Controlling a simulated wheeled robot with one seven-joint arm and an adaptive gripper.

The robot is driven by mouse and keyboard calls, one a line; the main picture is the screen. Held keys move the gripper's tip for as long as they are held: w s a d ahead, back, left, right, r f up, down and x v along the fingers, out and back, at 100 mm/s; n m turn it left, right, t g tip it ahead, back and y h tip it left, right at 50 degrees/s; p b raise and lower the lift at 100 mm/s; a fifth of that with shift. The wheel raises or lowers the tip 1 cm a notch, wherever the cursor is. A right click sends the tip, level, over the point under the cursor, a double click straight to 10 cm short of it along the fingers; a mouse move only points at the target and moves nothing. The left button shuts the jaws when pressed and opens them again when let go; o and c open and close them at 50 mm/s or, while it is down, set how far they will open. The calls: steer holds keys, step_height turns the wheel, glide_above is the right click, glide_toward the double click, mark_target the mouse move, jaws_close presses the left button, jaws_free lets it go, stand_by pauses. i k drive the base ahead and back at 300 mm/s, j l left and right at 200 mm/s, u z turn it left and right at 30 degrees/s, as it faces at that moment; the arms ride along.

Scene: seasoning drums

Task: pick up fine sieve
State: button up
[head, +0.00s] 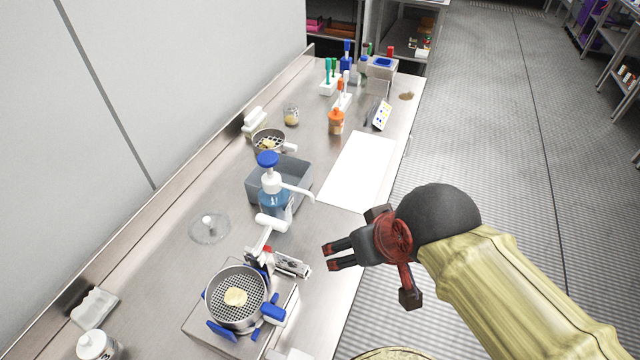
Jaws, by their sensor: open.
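Two round metal sieves stand on the steel bench. The near sieve (236,319) sits on a device with blue clamps, and its mesh looks finer for its size. A pale yellow lump (235,296) lies on its mesh. The far sieve (268,138) has a coarser-looking grid, a handle to its right and a yellowish lump in it. I cannot tell for sure which is the fine sieve. My gripper (329,257) is open and empty, its fingers pointing left. It is to the right of and farther back than the near sieve, apart from both sieves.
A white board (357,172) lies clear on the right. Jars, bottles and coloured tools stand at the far end. A wall runs along the left.

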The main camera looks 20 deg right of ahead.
mark_target(236, 297)
steer(key=u, duration=1.1)
steer(key=j, duration=0.1)
